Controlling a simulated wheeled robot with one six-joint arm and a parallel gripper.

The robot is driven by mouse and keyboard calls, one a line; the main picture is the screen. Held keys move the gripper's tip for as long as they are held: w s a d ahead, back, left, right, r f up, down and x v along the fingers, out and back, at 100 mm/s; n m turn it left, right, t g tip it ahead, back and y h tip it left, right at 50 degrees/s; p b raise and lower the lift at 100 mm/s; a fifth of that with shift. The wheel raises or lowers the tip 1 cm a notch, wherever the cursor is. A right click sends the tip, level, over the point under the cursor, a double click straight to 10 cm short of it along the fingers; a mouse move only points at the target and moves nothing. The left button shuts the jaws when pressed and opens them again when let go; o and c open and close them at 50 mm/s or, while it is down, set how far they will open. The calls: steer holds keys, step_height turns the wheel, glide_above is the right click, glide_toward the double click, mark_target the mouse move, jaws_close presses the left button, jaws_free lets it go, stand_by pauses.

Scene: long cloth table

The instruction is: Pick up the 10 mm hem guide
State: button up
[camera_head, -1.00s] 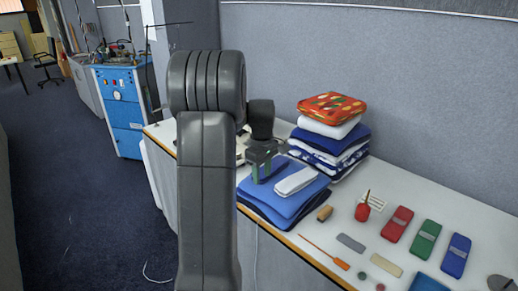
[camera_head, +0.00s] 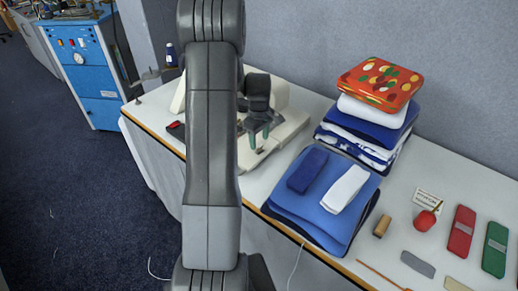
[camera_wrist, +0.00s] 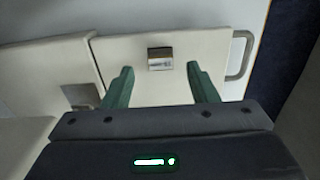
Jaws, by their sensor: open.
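My gripper (camera_head: 259,139) is open, with green fingers, over the cream sewing machine (camera_head: 288,128) at the left part of the table. In the wrist view my gripper (camera_wrist: 160,69) has its fingertips apart and nothing between them. A small metal block (camera_wrist: 160,59) sits on the cream machine bed (camera_wrist: 125,48), just ahead of the fingertips and centred between them. It may be the 10 mm hem guide, but no marking can be read.
Blue folded cloths (camera_head: 310,222) with a dark blue and a white piece on top lie right of the machine. A taller folded stack (camera_head: 372,115) stands behind. A wire handle (camera_wrist: 241,55) is at the bed's right edge. Red (camera_head: 460,232) and green cases lie further right.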

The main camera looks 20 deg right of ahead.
mark_target(259, 150)
steer(key=shift+f, duration=1.35)
steer(key=shift+c, duration=0.4)
steer(key=c, duration=1)
steer(key=shift+r, duration=0.1)
